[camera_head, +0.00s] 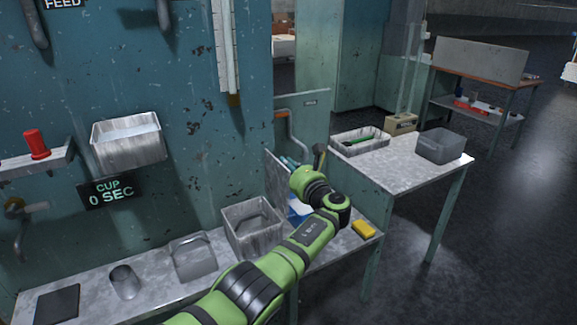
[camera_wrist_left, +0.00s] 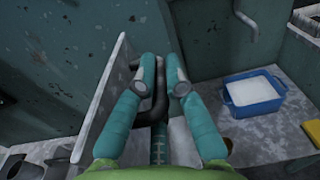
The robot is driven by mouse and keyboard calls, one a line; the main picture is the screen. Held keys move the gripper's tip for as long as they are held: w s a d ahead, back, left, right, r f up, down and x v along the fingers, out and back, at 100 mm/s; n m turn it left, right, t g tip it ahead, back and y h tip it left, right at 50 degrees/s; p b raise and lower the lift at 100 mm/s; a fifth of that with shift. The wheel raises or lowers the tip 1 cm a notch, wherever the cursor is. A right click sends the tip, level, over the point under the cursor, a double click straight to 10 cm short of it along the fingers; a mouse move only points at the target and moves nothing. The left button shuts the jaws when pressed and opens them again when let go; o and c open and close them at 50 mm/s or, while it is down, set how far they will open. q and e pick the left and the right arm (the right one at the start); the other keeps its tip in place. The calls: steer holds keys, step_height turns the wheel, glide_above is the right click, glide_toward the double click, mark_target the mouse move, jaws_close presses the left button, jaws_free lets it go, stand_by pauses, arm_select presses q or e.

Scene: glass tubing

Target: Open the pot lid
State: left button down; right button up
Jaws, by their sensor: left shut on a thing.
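My left gripper (camera_head: 290,161) has teal fingers and is at the far right end of the wall bench, mostly hidden behind my green wrist. In the left wrist view its fingertips (camera_wrist_left: 162,84) are shut around a dark curved bar (camera_wrist_left: 156,106), which looks like a handle. A thin grey panel (camera_head: 274,172) stands upright beside the fingers. It also shows in the left wrist view (camera_wrist_left: 104,108), left of the fingers. I cannot tell for sure whether this panel is the pot lid. No clear pot shows; an open grey metal bin (camera_head: 252,232) stands nearby. My right gripper is not in view.
A blue tub with white contents (camera_wrist_left: 255,94) and a yellow block (camera_head: 363,229) sit right of the gripper. A side table (camera_head: 395,165) holds a tray (camera_head: 360,142) and a grey box (camera_head: 441,146). A bent pipe (camera_head: 291,125) is on the wall behind.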

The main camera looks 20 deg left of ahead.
arm_select(q)
steer(key=shift+r, duration=0.3)
steer(key=c, duration=1.3)
jaws_free()
steer(key=shift+f, duration=0.15)
steer(key=shift+s+d+f, duration=0.15)
steer(key=shift+s+d, duration=0.1)
steer(key=shift+d, duration=0.15)
steer(key=v, duration=1.1)
steer(key=shift+s+a, duration=0.1)
